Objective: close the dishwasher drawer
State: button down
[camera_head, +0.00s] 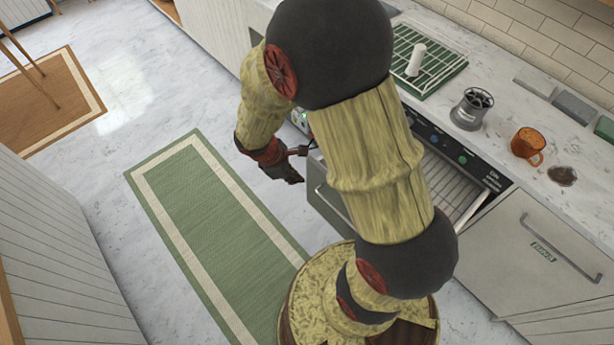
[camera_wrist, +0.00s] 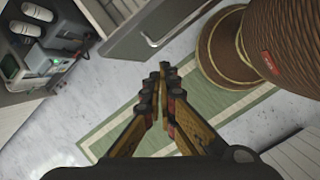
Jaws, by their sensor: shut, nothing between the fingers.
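The dishwasher drawer is pulled out below the counter. Its grey front (camera_head: 322,188) shows in the head view left of my arm, and part of its wire rack (camera_head: 462,192) shows right of it. My arm hides much of the drawer between them. The drawer front (camera_wrist: 135,28) with its bar handle also shows at the top of the wrist view. My gripper (camera_head: 293,178) is shut and empty, over the floor on the outer side of the drawer front. Its fingertips meet in the wrist view (camera_wrist: 162,72), apart from the drawer.
A cabinet front (camera_head: 540,250) with a handle is at the right. A green rug (camera_head: 210,230) lies on clear floor.

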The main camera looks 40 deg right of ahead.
jog(key=w+d+f+n+b, duration=0.2)
jog(key=d+f+n, duration=0.1)
jog(key=f, duration=0.5)
jog(key=w+d+f+n+t+b, duration=0.1)
jog(key=d+f+n, duration=0.3)
jog(key=f, duration=0.4)
jog(key=shift+w+d+b, duration=0.55)
jog(key=shift+w+b, duration=0.3)
jog(key=shift+w, duration=0.05)
